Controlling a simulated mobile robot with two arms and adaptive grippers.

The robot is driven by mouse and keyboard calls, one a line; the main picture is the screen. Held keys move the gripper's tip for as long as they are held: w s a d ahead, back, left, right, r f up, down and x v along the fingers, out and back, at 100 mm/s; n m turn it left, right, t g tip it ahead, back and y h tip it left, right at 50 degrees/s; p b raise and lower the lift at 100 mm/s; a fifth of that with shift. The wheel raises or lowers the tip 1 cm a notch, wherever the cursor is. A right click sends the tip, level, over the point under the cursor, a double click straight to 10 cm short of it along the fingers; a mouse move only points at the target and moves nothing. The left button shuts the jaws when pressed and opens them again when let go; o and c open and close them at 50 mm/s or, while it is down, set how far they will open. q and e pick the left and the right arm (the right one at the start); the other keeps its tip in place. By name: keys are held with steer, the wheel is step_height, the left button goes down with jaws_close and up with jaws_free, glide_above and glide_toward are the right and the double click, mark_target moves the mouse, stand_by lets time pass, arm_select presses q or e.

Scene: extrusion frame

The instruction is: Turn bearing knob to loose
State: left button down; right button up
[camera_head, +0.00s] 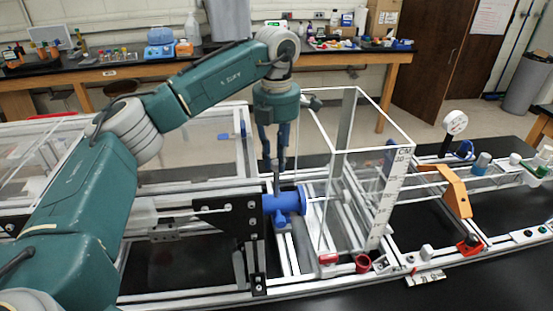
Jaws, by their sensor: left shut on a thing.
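My left gripper (275,166) points straight down over the blue bearing (283,203), with its blue-grey fingers close together. It is shut on the bearing knob (276,182), which shows as a small dark upright piece just above the blue bearing. The fingers hide most of their grip, and the knob's exact setting is too small to read. The bearing sits beside a black triangular bracket (228,215) on the white extrusion frame (190,291). My right gripper is not in view.
A clear box with white edges and a scale (389,195) stands close to the right of the gripper. Further right are an orange bracket (457,192) and a round dial gauge (455,122). Red knobs (362,263) sit at the front. A back bench holds lab items.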

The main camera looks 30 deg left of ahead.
mark_target(276, 162)
arm_select(q)
steer(key=shift+n, duration=0.6)
steer(key=c, duration=1.5)
jaws_free()
steer(key=shift+s+r, duration=0.1)
steer(key=shift+c, duration=0.2)
step_height(276, 162, up, 12)
